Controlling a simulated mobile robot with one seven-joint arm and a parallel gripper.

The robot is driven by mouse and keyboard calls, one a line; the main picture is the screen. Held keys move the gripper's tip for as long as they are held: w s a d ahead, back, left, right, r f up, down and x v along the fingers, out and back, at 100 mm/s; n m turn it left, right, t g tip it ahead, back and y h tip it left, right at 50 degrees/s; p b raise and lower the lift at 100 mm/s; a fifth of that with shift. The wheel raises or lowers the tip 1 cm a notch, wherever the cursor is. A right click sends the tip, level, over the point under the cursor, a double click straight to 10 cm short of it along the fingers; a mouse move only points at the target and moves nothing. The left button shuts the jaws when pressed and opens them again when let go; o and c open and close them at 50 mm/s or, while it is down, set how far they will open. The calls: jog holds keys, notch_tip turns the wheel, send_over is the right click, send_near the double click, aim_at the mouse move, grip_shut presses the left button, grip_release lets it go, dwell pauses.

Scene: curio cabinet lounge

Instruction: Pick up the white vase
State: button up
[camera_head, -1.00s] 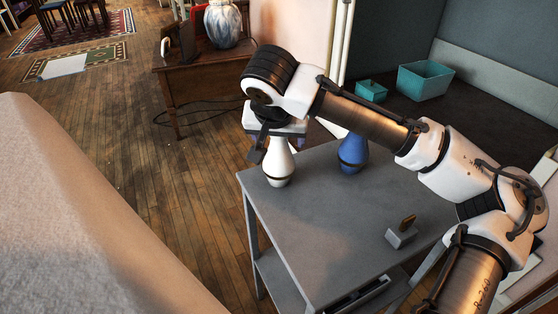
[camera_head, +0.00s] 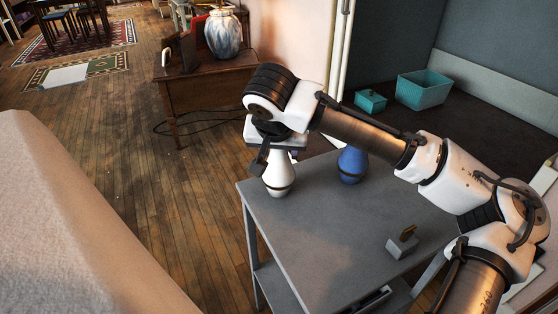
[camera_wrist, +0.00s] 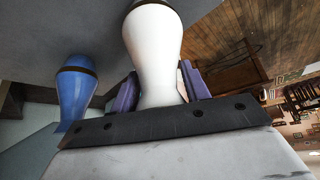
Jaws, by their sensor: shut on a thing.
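The white vase (camera_head: 279,175) stands upright near the left corner of the grey table, with a dark band around its lower body. In the wrist view the white vase (camera_wrist: 153,45) fills the middle, its neck between the purple fingers. My gripper (camera_wrist: 160,88) is shut on its neck from above. In the head view my gripper (camera_head: 274,150) partly covers the top of the vase. I cannot tell whether its base touches the table. A blue vase (camera_head: 352,165) stands to its right and also shows in the wrist view (camera_wrist: 73,92).
The grey table (camera_head: 325,225) also carries a small grey block-like item with a brown piece (camera_head: 402,242). Teal bins (camera_head: 423,90) stand behind. A wooden desk (camera_head: 205,90) with a patterned vase (camera_head: 223,35) is at the back. A pale sofa-like surface (camera_head: 70,220) lies left.

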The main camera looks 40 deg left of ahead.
jog(key=shift+r, duration=0.15)
notch_tip(320, 180, up, 28)
jog(key=p, duration=0.4)
